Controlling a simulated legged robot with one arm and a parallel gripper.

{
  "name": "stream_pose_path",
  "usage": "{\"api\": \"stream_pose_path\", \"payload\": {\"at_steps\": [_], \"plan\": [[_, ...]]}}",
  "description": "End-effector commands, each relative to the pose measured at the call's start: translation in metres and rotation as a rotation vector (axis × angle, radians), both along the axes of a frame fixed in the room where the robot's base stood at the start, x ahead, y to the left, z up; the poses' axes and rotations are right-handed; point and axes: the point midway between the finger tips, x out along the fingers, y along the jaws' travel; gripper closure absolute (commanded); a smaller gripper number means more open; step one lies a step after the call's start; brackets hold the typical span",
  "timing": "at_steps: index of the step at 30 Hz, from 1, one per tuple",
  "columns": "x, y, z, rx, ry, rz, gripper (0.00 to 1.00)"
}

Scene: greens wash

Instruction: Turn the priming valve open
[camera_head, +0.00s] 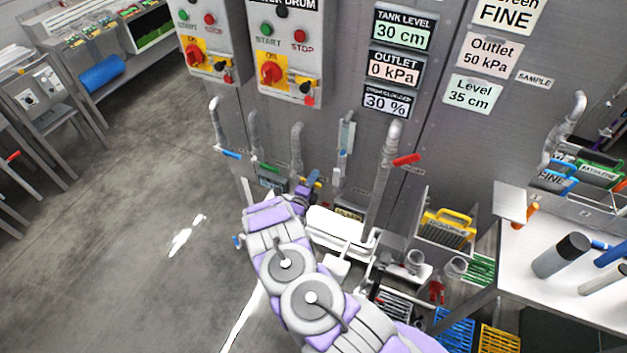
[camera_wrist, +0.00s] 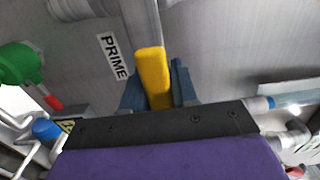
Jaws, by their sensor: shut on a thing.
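The priming valve's yellow handle (camera_wrist: 153,75) stands between the two dark fingers of my gripper (camera_wrist: 157,84) in the wrist view. My gripper is shut on it. The PRIME label (camera_wrist: 113,56) is on the grey panel just left of the handle. In the head view my purple and white arm reaches to the foot of the panel, where my gripper (camera_head: 311,183) is small among the pipes. The fingers hide part of the handle, and the valve body is mostly hidden from me.
Grey pipes with a red lever (camera_head: 406,159), a blue lever (camera_head: 231,154) and a green lever (camera_head: 271,169) stand close around my arm. A green handle (camera_wrist: 22,63) is near in the wrist view. A white table (camera_head: 590,290) stands at right. The floor at left is clear.

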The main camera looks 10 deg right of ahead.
Motion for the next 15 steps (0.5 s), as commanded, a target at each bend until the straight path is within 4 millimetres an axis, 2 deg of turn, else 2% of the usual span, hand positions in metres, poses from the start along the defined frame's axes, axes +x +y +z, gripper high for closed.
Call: {"api": "stream_pose_path", "payload": {"at_steps": [8,15], "plan": [[-0.001,0.0,-0.001,-0.019,0.02,-0.001,1.0],[0.0,0.0,0.009,-0.113,0.087,-0.002,1.0]]}}
